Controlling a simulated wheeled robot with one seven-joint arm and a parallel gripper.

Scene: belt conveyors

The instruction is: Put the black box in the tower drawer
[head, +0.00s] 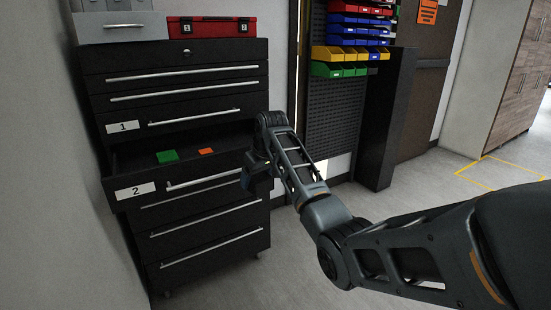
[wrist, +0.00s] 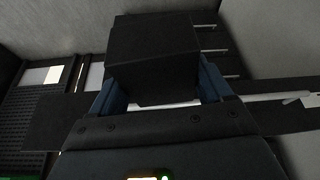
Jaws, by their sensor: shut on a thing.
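The black box (wrist: 152,45) is between the two blue fingers of my gripper (wrist: 160,82) in the wrist view, and the gripper is shut on it. In the head view my gripper (head: 257,180) is at the front right of the open tower drawer (head: 135,190), which bears the label 2. The box cannot be told apart from the dark gripper there. A green item (head: 167,157) and a small orange item (head: 206,151) lie inside the drawer. The drawer's right end is partly hidden by my arm.
The black drawer tower (head: 190,80) stands against the left wall, its other drawers shut. A red case (head: 210,27) and a grey box (head: 122,27) sit on top. A pegboard with coloured bins (head: 340,54) and a dark post (head: 385,120) stand to the right. Floor is free at right.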

